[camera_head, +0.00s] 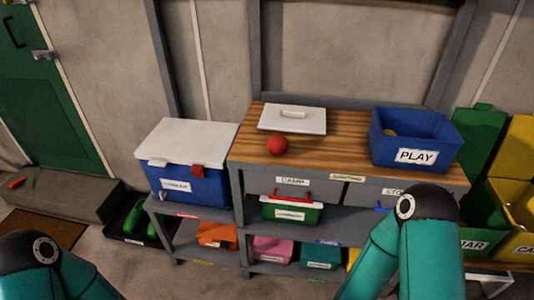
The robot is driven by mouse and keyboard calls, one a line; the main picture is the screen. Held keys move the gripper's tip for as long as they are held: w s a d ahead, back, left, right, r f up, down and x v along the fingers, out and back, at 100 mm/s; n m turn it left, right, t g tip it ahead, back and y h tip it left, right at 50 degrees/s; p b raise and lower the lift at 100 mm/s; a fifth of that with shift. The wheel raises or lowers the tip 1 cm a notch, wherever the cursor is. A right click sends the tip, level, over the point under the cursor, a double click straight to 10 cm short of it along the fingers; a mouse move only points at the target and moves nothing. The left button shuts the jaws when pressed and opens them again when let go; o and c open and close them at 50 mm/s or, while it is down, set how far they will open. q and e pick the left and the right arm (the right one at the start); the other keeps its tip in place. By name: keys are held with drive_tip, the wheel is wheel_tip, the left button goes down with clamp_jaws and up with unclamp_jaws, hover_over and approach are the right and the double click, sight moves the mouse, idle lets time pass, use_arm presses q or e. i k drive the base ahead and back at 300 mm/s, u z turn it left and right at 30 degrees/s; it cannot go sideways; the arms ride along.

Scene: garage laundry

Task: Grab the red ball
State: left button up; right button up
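The red ball (278,145) rests on the wooden top of the shelf unit (335,150), near its front left part. It lies just in front of a white lid with a handle (292,119). My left arm shows at the bottom left corner and my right arm at the bottom right, both teal with dark joints. Neither gripper is in view. Both visible arm parts are well apart from the ball.
A blue PLAY bin (415,140) stands right of the ball on the same top. A blue cooler with a white lid (187,160) stands to the left. Green and yellow bins (515,215) are at the right. Smaller coloured bins (290,210) fill the lower shelves.

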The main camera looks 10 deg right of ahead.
sight(278, 145)
drive_tip(key=z, duration=0.15)
drive_tip(key=i, duration=0.9)
drive_tip(key=u, duration=0.05)
